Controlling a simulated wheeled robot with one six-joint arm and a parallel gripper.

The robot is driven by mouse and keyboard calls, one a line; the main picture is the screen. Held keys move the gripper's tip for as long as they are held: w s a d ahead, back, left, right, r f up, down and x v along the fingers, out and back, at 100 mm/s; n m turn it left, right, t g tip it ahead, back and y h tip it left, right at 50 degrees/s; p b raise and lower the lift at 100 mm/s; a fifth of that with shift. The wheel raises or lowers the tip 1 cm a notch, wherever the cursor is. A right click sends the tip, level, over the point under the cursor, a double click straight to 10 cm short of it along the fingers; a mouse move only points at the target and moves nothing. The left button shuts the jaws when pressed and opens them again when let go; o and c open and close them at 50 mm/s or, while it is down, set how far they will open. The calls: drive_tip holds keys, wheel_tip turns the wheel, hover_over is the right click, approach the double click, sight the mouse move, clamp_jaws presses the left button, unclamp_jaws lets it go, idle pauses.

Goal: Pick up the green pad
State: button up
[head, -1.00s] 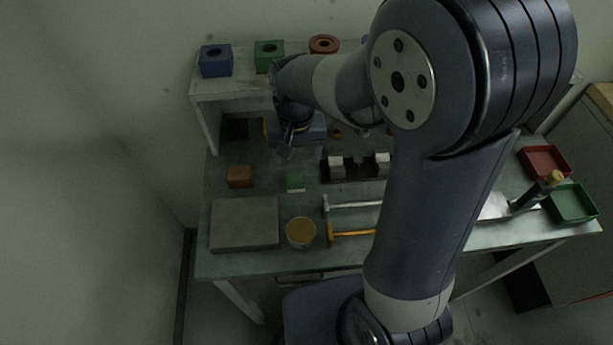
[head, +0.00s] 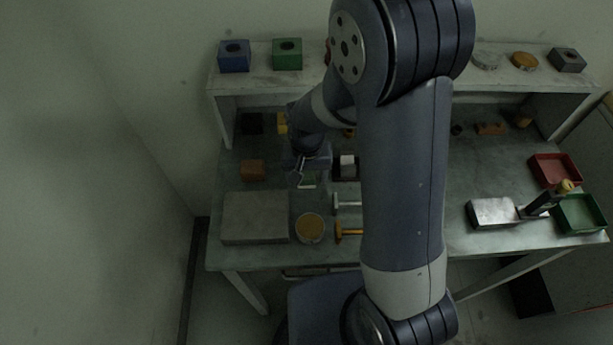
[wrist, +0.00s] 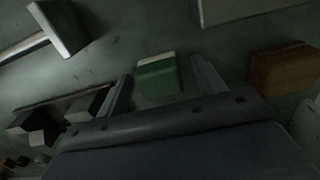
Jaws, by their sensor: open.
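The green pad (wrist: 160,82), a small block with a pale strip along one end, lies on the workbench in the wrist view. My gripper (wrist: 160,72) is open, with one finger on each side of the pad. I see gaps between the pad and both fingers, and it does not look held. In the head view my gripper (head: 306,182) is low over the bench, right of the brown-orange block, and the pad is hidden behind it.
The brown-orange block (wrist: 284,66) lies to the pad's right in the wrist view. A dark holder with pale blocks (head: 347,167) stands close right of my gripper.

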sight(306, 174)
drive_tip(key=shift+c, duration=0.5)
drive_tip(key=c, duration=1)
wheel_tip(306, 174, up, 10)
drive_tip(key=shift+r+b, duration=0.1)
drive_tip(key=shift+b, duration=0.5)
drive_tip(key=o, duration=0.5)
drive_tip(key=c, duration=0.4)
